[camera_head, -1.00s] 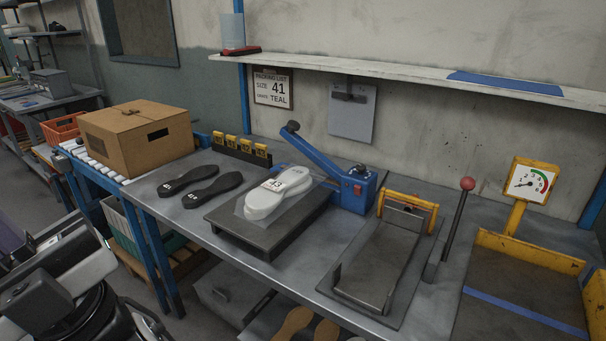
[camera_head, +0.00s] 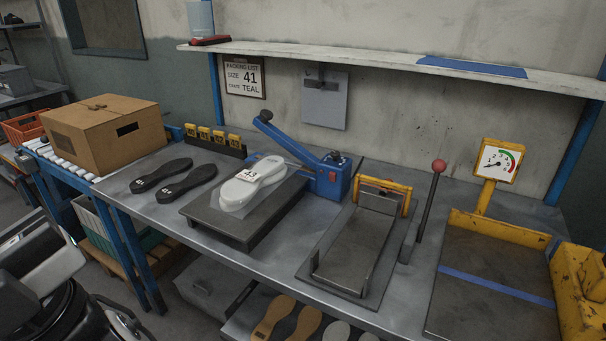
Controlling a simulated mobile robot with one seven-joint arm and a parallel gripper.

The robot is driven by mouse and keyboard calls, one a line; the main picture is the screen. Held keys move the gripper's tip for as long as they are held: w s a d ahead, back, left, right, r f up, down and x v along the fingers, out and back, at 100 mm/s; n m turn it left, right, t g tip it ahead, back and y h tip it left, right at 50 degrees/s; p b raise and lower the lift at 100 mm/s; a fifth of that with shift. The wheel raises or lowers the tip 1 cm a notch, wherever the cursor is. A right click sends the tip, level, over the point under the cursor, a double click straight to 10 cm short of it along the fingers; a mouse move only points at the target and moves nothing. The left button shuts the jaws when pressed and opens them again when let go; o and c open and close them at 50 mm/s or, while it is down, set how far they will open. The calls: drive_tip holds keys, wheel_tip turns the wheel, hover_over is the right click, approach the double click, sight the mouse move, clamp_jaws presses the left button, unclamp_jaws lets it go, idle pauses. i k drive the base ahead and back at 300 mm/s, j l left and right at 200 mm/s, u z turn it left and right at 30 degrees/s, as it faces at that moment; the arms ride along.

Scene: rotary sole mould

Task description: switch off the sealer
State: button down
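The sealer has a blue body (camera_head: 332,181) with a raised blue arm (camera_head: 285,138) slanting up to the left, ending in a dark knob. A small red switch (camera_head: 333,176) sits on the front of the blue body; I cannot tell its position. A dark platen (camera_head: 232,226) lies in front and to the left of the body. A white sole (camera_head: 250,186) tagged 43 lies on the platen, seemingly in a clear bag. Parts of my own body show at the lower left, but my gripper cannot be made out.
Two dark soles (camera_head: 187,183) lie left of the platen. Right of the sealer stand a yellow-barred frame (camera_head: 382,187), a red-knobbed lever (camera_head: 439,166) and a dial gauge (camera_head: 499,161). A cardboard box (camera_head: 105,137) sits on rollers at left. A shelf (camera_head: 380,60) runs above.

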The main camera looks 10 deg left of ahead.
sight(332, 175)
drive_tip(key=i+l, duration=0.35)
drive_tip(key=i, duration=0.15)
drive_tip(key=i+l+u, duration=0.1)
drive_tip(key=i+l, duration=0.2)
drive_tip(key=i, duration=0.2)
